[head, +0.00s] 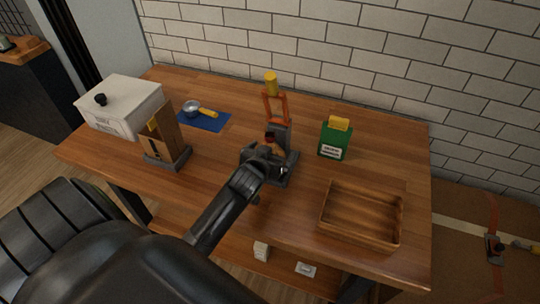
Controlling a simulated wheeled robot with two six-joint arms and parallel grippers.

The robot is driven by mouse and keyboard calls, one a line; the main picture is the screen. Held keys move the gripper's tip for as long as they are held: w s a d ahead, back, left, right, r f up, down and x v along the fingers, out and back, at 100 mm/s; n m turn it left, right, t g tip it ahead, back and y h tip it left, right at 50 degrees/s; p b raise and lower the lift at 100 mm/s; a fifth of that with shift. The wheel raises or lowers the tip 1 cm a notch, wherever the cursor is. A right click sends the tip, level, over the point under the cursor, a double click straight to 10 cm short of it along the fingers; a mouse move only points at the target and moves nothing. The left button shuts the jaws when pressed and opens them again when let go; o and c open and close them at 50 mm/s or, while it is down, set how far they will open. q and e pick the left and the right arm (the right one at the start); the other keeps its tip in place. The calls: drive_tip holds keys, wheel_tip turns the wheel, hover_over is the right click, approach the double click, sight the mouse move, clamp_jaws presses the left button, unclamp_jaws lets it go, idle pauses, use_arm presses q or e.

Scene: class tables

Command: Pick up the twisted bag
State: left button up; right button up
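A green bag (334,142) with a yellow top and a white label stands upright on the wooden table, right of centre; it best fits the twisted bag. My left arm comes in from the lower left. Its gripper (262,152) is over the middle of the table, left of the bag and apart from it. The gripper overlaps the grey base of an orange-framed device, and its fingers are too small and dark to read. My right gripper is not in view.
The orange-framed device (277,107) stands between gripper and wall. An open wooden tray (322,220) is at the front right. A white box (120,100), brown stand (167,135) and blue mat (214,124) are at left. Table around the bag is clear.

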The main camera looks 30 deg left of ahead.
use_arm(q)
drive_tip(key=shift+w, duration=0.15)
drive_tip(key=shift+c, duration=0.3)
drive_tip(key=c, duration=0.9)
